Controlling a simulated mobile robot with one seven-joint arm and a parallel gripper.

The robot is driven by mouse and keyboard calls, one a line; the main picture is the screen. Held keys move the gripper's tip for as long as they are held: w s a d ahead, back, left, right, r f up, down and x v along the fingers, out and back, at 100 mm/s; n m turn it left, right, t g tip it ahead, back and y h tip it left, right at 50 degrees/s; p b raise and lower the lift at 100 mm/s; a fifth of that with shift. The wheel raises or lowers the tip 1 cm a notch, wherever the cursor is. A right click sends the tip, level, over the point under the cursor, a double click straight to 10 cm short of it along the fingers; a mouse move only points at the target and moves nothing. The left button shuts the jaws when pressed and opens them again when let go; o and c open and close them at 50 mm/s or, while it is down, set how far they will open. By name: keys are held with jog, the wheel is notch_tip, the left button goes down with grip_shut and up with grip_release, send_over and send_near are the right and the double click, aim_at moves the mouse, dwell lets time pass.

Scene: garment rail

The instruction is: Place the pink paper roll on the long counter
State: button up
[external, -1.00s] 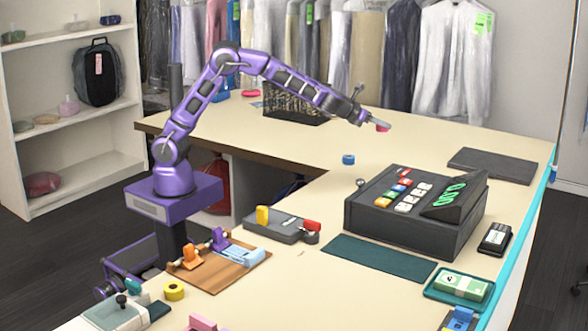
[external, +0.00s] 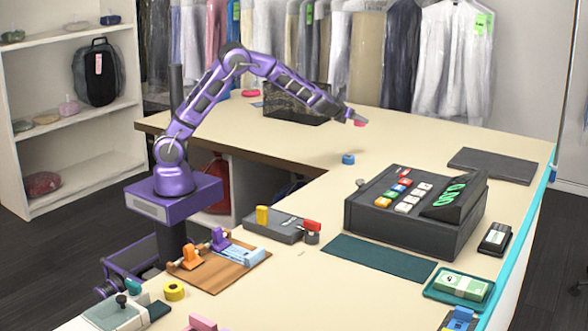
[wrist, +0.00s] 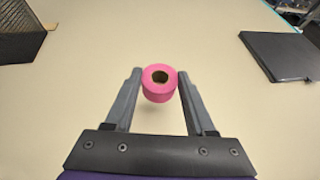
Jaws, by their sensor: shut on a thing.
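The pink paper roll (wrist: 158,92) is between the two fingertips of my gripper (wrist: 158,98) in the wrist view, its hollow core facing the camera. My gripper is shut on it. In the external view the roll (external: 360,123) shows as a small pink spot at the tip of my gripper (external: 356,118). The roll is above the pale top of the long counter (external: 400,135); the exact gap beneath it is hard to tell.
A black wire basket (external: 290,105) stands to the left of my gripper. A blue roll (external: 348,159) lies on the counter nearer the camera. A dark flat pad (external: 492,166) and a cash register (external: 415,210) are to the right. The counter around the gripper is clear.

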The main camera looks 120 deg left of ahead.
aim_at(356, 154)
jog(key=shift+f+b, duration=1.65)
jog(key=shift+f, duration=3.7)
jog(key=shift+f, duration=0.2)
jog(key=o, duration=1.3)
jog(key=shift+r, duration=0.15)
jog(key=shift+d+r, duration=0.15)
jog(key=shift+r, duration=0.05)
jog(key=v, duration=1.1)
jog(key=shift+s+d, duration=0.1)
jog(key=shift+d, duration=0.25)
